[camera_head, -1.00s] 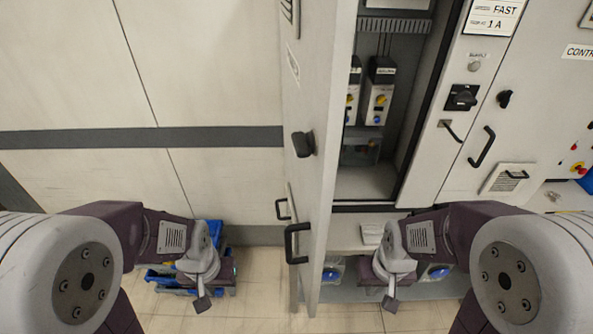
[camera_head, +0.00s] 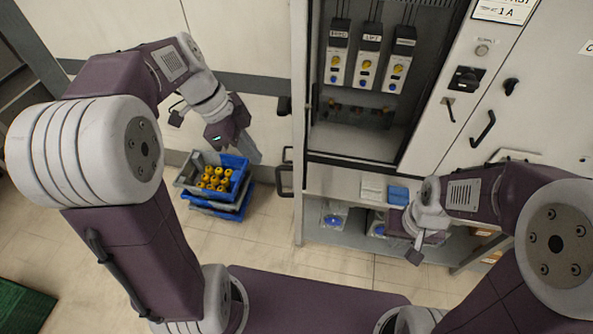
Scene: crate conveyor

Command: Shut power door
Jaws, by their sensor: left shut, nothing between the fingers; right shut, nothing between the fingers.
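The power door (camera_head: 299,60) stands open and shows almost edge-on at the left side of the power cabinet. Its dark knob (camera_head: 284,105) and black pull handle (camera_head: 284,180) stick out on its left face. The open cabinet compartment (camera_head: 350,145) shows several switch modules inside. My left gripper (camera_head: 248,150) is shut and empty, a little left of the door handle in the picture, with no contact visible. My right gripper (camera_head: 430,238) is shut and empty, low in front of the cabinet's lower shelf; its fingertips are mostly hidden.
Stacked blue and grey crates (camera_head: 183,181) with yellow-topped items stand on the floor below my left gripper. A closed cabinet door with a black handle (camera_head: 483,130) lies right of the compartment. Tiled floor (camera_head: 270,255) is clear in front.

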